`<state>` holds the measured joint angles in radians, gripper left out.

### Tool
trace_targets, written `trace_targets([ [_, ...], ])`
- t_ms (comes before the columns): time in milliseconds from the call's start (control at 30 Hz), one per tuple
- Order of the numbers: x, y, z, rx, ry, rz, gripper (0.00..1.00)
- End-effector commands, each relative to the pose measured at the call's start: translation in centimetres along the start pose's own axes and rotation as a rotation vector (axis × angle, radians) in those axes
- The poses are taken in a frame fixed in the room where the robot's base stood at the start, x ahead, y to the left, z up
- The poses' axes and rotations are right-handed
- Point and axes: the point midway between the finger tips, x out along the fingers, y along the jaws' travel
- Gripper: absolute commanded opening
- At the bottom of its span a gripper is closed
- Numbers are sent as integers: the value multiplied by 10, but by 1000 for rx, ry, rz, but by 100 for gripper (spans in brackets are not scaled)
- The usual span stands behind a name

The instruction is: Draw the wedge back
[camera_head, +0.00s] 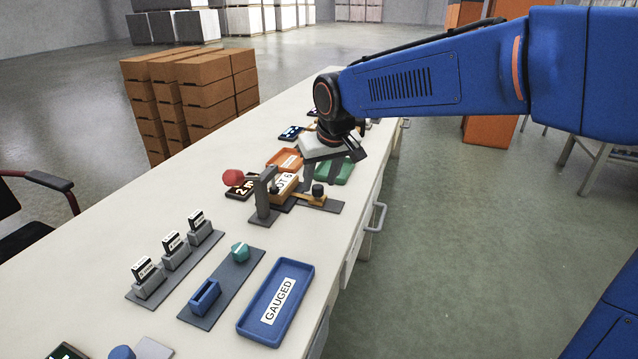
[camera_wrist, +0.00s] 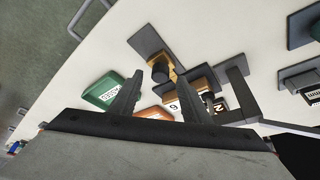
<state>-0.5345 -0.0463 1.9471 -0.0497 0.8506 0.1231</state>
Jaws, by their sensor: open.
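The wedge (camera_head: 309,199) is a brass-coloured piece with a black knob on a dark grey plate (camera_head: 332,207). Its narrow side points toward a wooden block (camera_head: 284,184) lettered "ST 6". In the wrist view the wedge (camera_wrist: 178,70) and its knob show just beyond my fingertips. My gripper (camera_head: 322,186) is open and empty, above and behind the wedge, apart from it as far as I can tell. Its two fingers also show in the wrist view (camera_wrist: 160,88). The fingers partly hide the block and trays there.
A grey upright bracket (camera_head: 262,200) with a red ball handle (camera_head: 233,177) stands beside the block. Orange (camera_head: 281,160) and green (camera_head: 345,172) trays lie behind. A blue "GAUGED" tray (camera_head: 252,325) and card holders (camera_head: 174,260) are nearer. Bare table lies left.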

Motion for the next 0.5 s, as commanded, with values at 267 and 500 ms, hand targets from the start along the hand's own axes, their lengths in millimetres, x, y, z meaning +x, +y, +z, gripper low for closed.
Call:
trace_targets([
  [267,18,0,0,0,0,0,43],
  [500,18,0,0,0,0,0,43],
])
